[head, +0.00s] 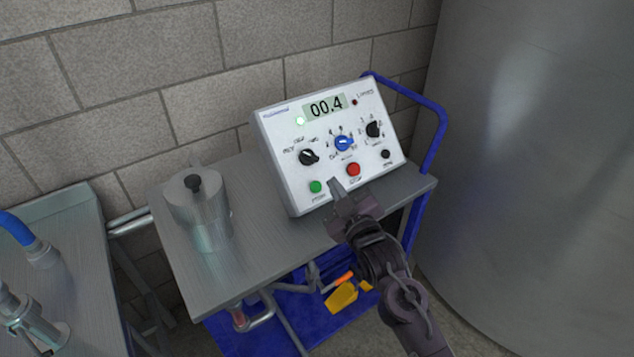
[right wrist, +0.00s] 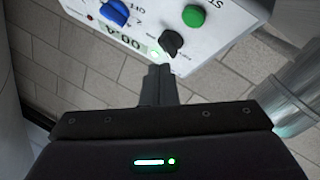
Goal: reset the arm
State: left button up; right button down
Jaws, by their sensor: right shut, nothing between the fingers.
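My right gripper (head: 336,188) is in front of the lower edge of a white control box in the head view, between its green button and red button. Its fingers are shut with nothing between them; the shut fingers also show in the right wrist view (right wrist: 158,85). I cannot tell whether the fingertips touch the box. The control box (head: 285,135) has a display reading 00.4, a lit green lamp (head: 300,121), a blue knob (head: 343,143), black knobs, a green button (head: 316,187) and a red button (head: 353,170). My left gripper is not in view.
The box stands on a grey cart top (head: 255,265) with a blue handle (head: 440,125). A metal canister (head: 208,215) with a black knob stands left of it. A large steel tank (head: 540,150) is at the right, a brick wall behind. Another bench with pipe fittings is at far left.

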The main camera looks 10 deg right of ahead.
dwell(0.7)
